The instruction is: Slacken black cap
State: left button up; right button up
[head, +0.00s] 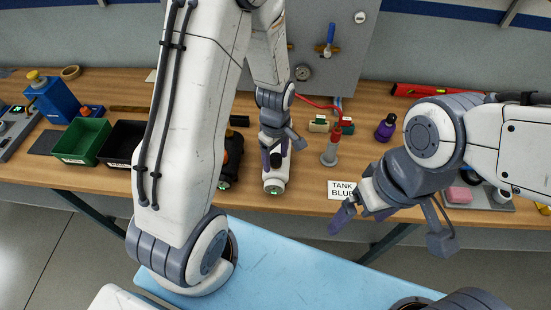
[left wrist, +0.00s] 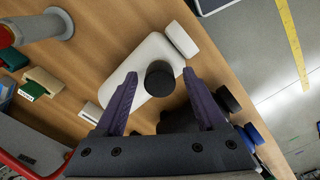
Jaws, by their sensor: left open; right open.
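The black cap (left wrist: 160,78) is a short round cylinder on top of a white rounded body (left wrist: 150,60) lying on the wooden table. In the head view the cap (head: 276,160) and the white body (head: 275,184) are below my left gripper (head: 275,152), partly hidden by it. My left gripper is open; in the left wrist view its two purple fingers (left wrist: 160,93) stand on either side of the cap, with visible gaps. I cannot tell how far down they reach. My right gripper (head: 361,218) is open and empty, above the table's front edge at the right.
A dark bottle-like object (head: 231,160) stands close left of the white body. A grey, red-topped cylinder (head: 331,148), a label card (head: 342,189) and a purple bottle (head: 386,127) are to the right. Green (head: 82,138) and black bins sit left.

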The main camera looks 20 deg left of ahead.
pick_arm(q)
jog(key=shift+m, duration=0.3)
jog(key=m, duration=0.3)
jog(key=shift+m, duration=0.4)
jog(key=shift+m+p, duration=0.3)
jog(key=shift+m, duration=1.7)
jog(key=m, duration=0.4)
grip_shut()
